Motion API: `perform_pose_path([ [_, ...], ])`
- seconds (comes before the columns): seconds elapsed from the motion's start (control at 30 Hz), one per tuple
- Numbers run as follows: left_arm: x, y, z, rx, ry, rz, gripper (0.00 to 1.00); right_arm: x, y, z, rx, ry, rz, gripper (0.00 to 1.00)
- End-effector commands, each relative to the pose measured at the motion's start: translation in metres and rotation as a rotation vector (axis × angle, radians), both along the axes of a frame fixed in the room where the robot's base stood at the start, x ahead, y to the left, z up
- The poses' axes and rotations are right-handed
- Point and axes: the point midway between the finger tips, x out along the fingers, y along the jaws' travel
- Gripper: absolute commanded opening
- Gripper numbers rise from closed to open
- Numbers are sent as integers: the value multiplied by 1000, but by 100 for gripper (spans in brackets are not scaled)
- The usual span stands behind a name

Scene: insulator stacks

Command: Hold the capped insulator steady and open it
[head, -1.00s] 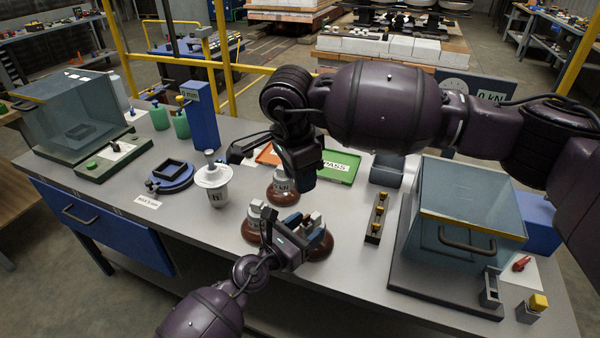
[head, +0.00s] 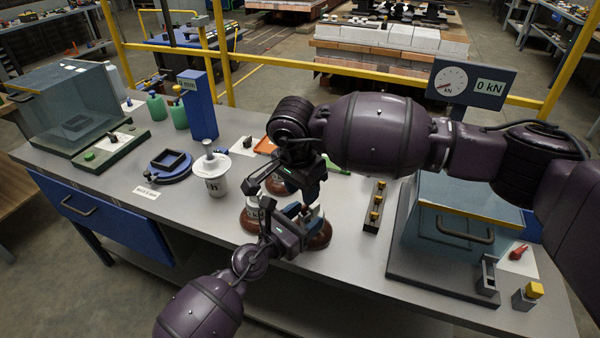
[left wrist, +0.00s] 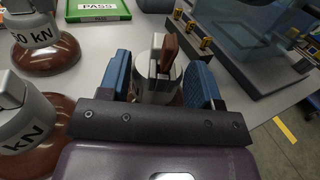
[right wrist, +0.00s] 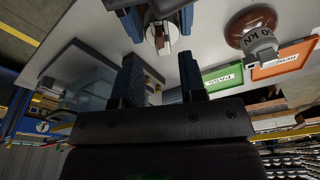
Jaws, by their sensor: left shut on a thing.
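The held insulator (left wrist: 158,82) has a pale metal cap with a brown piece standing in its top. In the head view its brown base (head: 320,238) rests at the bench front. My left gripper (left wrist: 160,80) is shut on its cap, one blue pad at each side. My right gripper (right wrist: 161,62) is open and empty, above the bench and close to the held insulator. In the right wrist view the brown piece (right wrist: 163,44) shows beyond its fingertips, between my left gripper's fingers. My right arm and both grippers hide much of the insulator in the head view.
Other brown insulators with grey caps (left wrist: 42,32) stand close to the left of the held one. A green PASS tray (right wrist: 222,76) and an orange tray (right wrist: 283,62) lie behind.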

Motion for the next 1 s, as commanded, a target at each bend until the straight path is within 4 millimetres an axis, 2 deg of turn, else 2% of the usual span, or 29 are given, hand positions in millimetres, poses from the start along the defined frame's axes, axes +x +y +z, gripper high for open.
perform_pose_path([
  [0.1, 0, 0, 0, 0, 0, -1, 16, 2, -2, -19, 1, 2, -1, 38],
  [0.3, 0, 0, 0, 0, 0, -1, 16, 4, -4, -39, 0, 1, -1, 38],
  [0.5, 0, 0, 0, 0, 0, -1, 16, 5, -5, -47, 0, 0, 0, 38],
  [0.73, 0, 0, 0, 0, 0, -1, 16, 6, -5, -47, 0, 0, 0, 38],
  [0.77, 0, 0, 0, 0, 0, -1, 16, 6, -5, -47, 0, 0, 0, 37],
  [1.0, 0, 0, 0, 0, 0, -1, 16, 6, -5, -47, 0, 0, -1, 0],
])
